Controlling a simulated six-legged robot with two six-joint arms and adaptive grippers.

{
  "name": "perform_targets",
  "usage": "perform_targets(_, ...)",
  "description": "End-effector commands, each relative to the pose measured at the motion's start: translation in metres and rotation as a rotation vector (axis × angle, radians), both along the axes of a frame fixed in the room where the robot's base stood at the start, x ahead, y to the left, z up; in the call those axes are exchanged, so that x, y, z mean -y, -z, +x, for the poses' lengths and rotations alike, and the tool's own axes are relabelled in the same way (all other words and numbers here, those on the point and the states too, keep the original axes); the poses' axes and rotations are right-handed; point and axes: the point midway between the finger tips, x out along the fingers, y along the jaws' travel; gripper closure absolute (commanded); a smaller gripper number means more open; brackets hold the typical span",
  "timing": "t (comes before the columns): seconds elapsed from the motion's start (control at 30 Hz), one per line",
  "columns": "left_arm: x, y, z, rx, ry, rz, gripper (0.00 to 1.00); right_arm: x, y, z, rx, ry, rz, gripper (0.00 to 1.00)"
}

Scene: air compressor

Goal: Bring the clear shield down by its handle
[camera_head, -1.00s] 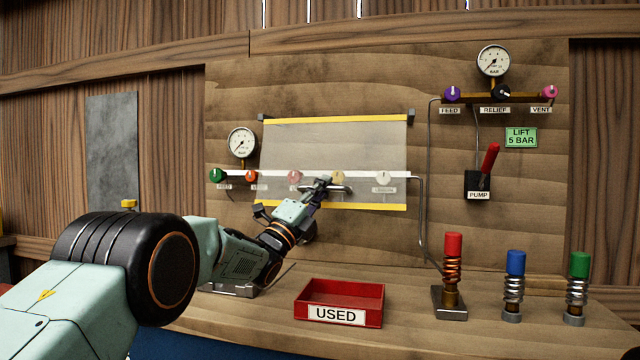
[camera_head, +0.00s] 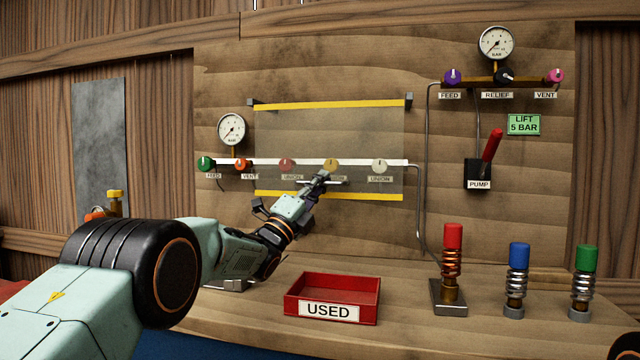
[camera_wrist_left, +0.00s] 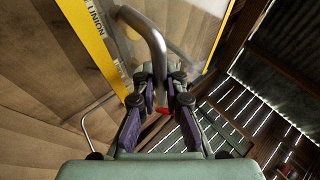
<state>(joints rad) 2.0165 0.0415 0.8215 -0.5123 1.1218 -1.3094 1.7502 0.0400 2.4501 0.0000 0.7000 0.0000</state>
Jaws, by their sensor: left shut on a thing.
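The clear shield (camera_head: 364,133), with yellow stripes along its top and bottom edges, hangs from brackets on the wooden panel. It covers the red, yellow and white union knobs on the white rail. Its handle (camera_head: 336,183) is a metal bar near the bottom edge, partly hidden by my left gripper (camera_head: 321,180). In the left wrist view the curved handle (camera_wrist_left: 150,40) runs between the fingers of my left gripper (camera_wrist_left: 165,100), which is shut on it. The shield looks close to upright; whether it touches the panel cannot be told. My right gripper is not in view.
A red tray labelled USED (camera_head: 330,310) sits on the bench below the shield. A red-capped fitting (camera_head: 451,270) and blue and green ones stand to its right. A pump lever (camera_head: 490,147) and gauge (camera_head: 496,44) are at right. A green knob (camera_head: 205,164) is left of the shield.

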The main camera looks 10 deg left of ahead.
Motion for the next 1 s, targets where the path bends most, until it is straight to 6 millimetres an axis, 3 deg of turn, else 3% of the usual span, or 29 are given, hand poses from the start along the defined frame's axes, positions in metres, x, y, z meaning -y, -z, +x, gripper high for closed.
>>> perform_targets(0.27, -0.0009, -0.0005, 0.0009, -0.002, -0.004, -0.001, 1.00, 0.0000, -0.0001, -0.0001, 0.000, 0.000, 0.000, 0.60)
perform_targets(0.3, -0.0008, -0.0005, 0.0010, -0.002, -0.004, -0.001, 0.89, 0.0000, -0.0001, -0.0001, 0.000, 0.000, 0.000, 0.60)
perform_targets(0.57, -0.0006, -0.0005, 0.0020, -0.001, -0.003, -0.001, 0.67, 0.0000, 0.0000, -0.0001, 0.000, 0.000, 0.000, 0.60)
perform_targets(1.0, -0.0024, 0.0019, 0.0001, -0.002, -0.002, -0.001, 0.66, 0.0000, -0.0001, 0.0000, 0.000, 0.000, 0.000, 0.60)
